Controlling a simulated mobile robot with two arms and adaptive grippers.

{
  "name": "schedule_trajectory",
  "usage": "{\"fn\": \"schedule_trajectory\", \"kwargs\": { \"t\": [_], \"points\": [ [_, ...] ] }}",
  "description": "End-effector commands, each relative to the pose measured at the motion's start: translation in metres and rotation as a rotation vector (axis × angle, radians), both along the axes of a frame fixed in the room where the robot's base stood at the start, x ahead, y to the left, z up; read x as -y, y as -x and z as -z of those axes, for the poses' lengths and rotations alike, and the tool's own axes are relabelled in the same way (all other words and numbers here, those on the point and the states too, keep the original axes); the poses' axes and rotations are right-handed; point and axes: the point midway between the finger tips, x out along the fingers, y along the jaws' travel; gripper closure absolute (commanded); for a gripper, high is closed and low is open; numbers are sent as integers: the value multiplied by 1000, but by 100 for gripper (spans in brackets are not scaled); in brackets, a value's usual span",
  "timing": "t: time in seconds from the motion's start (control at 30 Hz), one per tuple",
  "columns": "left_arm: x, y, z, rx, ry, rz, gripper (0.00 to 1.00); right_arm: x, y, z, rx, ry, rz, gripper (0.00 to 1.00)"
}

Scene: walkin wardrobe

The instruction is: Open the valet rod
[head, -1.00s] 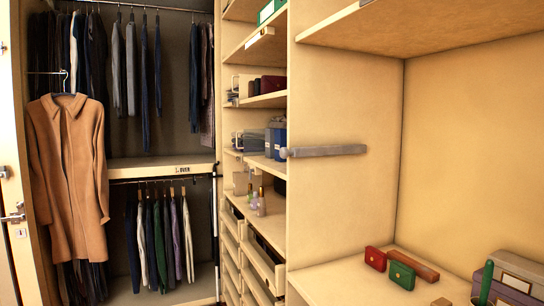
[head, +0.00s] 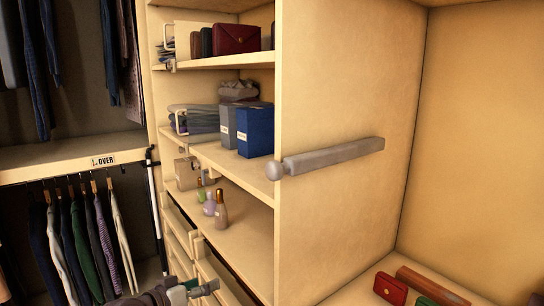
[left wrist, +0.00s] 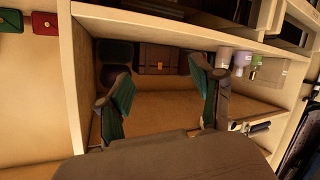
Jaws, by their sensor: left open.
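The valet rod (head: 335,157) is a grey bar fixed along the side of the pale wooden panel (head: 318,225) in the head view. Its round knob (head: 274,171) sticks out at the panel's front edge, at the rod's left end. My left gripper (head: 194,289) is at the bottom of the head view, below and to the left of the knob and apart from it. In the left wrist view the two fingers of my left gripper (left wrist: 158,82) stand wide apart with nothing held between them. The rod is not clear in that view. My right gripper is not in view.
Shelves left of the panel hold a blue box (head: 255,130), a red purse (head: 237,38) and small bottles (head: 221,210). Drawers (head: 180,235) lie below. Clothes (head: 85,240) hang at left. A red case (head: 390,288) lies on the right shelf. Space before the knob looks clear.

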Motion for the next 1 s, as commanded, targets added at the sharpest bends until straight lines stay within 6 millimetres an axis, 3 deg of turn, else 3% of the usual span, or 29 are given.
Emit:
{"fn": "schedule_trajectory", "kwargs": {
  "t": [0.03,0.1,0.2,0.33,0.43,0.57,1.0],
  "points": [
    [9,4,-71,91,10,56,34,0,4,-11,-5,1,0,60],
    [22,20,-145,195,20,140,34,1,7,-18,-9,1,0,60],
    [39,53,-227,326,8,255,34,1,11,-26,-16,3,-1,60],
    [54,94,-289,443,-22,364,34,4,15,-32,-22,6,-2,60],
    [60,113,-310,490,-42,409,34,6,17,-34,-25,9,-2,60],
    [69,115,-318,504,-45,427,34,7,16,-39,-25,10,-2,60],
    [139,64,-320,500,-40,426,34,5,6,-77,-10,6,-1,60]
  ]
}}
